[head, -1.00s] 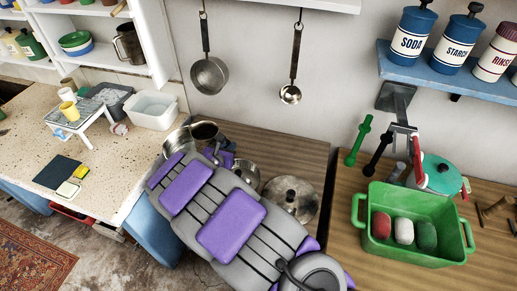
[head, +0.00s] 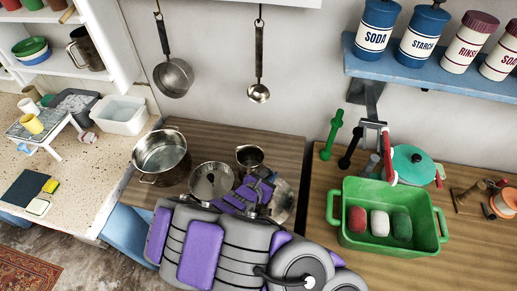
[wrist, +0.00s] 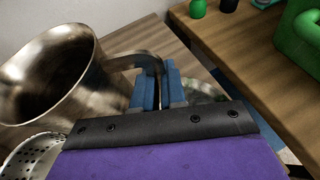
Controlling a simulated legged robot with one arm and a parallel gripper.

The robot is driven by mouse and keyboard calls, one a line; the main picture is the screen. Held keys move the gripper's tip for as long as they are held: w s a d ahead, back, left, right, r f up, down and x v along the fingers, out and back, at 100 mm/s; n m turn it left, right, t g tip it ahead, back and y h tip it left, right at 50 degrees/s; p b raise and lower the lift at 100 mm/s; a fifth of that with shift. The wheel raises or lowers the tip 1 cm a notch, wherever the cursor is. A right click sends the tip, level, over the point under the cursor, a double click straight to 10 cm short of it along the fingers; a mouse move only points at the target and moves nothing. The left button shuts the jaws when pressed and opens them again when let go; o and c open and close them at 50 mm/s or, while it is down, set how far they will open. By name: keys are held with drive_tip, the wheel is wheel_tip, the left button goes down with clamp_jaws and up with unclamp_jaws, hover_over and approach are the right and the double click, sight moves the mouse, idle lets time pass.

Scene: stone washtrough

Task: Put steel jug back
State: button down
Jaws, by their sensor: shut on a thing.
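The steel jug (head: 250,157) is a small, dark, shiny vessel at the back of the left wooden counter in the head view. In the wrist view the jug (wrist: 50,75) fills the left side, its open mouth showing. Its bent handle runs right into the blue fingertips of my gripper (wrist: 158,88), which is shut on it. In the head view my gripper (head: 264,184) is just in front and right of the jug, partly hidden by my purple and grey arm. I cannot tell whether the jug touches the counter.
A large steel pot (head: 160,155) stands left of the jug. A smaller steel vessel (head: 211,182) and a partly hidden round lid (head: 284,201) are close by. A pan (head: 174,77) and a ladle (head: 259,92) hang behind. A green tub (head: 387,235) stands right.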

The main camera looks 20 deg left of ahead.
sight(254, 158)
drive_tip(key=w+a+f+b, duration=0.1)
drive_tip(key=w, duration=0.4)
drive_tip(key=w+a+f+b, duration=0.1)
drive_tip(key=w+a+f, duration=0.1)
drive_tip(key=w, duration=0.2)
drive_tip(key=w+a+f+b, duration=0.1)
drive_tip(key=w+a+f, duration=0.1)
drive_tip(key=w, duration=0.3)
drive_tip(key=shift+w, duration=0.35)
drive_tip(key=shift+a, duration=0.1)
drive_tip(key=c, duration=1.2)
unclamp_jaws()
drive_tip(key=shift+s, duration=0.1)
drive_tip(key=p+v, duration=0.2)
drive_tip(key=v, duration=1)
